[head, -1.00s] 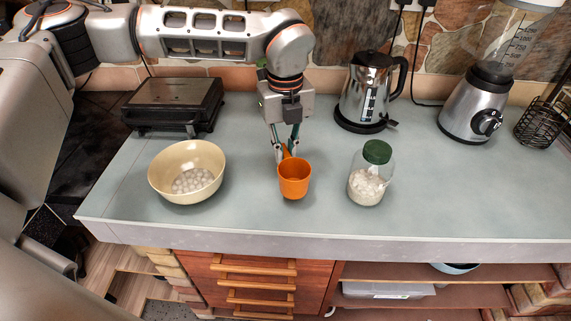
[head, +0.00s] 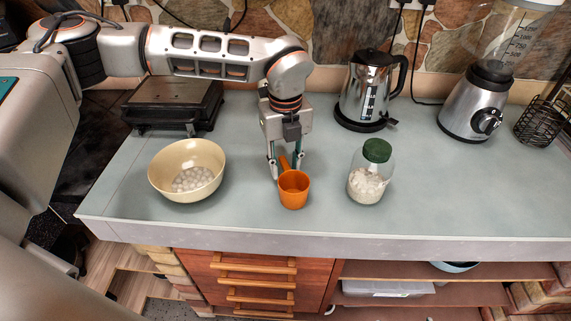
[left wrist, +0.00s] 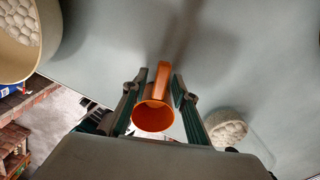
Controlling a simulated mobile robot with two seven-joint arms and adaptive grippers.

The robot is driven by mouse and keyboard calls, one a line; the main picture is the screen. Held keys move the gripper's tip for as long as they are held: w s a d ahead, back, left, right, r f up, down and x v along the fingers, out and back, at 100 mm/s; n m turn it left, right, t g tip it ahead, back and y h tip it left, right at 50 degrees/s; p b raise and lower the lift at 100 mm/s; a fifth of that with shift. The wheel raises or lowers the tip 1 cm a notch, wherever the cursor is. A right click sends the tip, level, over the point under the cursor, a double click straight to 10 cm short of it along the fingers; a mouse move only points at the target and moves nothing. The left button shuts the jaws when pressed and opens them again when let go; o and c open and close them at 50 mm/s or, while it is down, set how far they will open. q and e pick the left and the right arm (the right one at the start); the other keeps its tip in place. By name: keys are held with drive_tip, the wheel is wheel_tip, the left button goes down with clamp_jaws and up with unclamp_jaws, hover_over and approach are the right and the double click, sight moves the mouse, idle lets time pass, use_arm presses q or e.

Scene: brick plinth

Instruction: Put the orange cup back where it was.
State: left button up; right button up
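The orange cup (head: 293,192) is on the counter between the cream bowl (head: 164,180) and the glass jar (head: 370,186). Its handle points back toward my left gripper (head: 286,168). My left gripper points down behind the cup, with its fingers spread on both sides of the handle. In the left wrist view, the cup (left wrist: 153,116) has its handle between the two fingertips (left wrist: 160,82), with gaps showing beside it. My left gripper is open and holds nothing. My right gripper is not in view.
The bowl holds white balls; the jar has a green lid and white contents. A dark grill (head: 172,104), a kettle (head: 369,92) and a blender (head: 476,105) stand along the back. The counter (head: 455,190) is clear to the right of the jar.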

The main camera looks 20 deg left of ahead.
use_arm(q)
drive_tip(key=shift+r, duration=0.2)
wheel_tip(320, 180, up, 12)
drive_tip(key=b, duration=0.1)
idle(0.4)
idle(0.4)
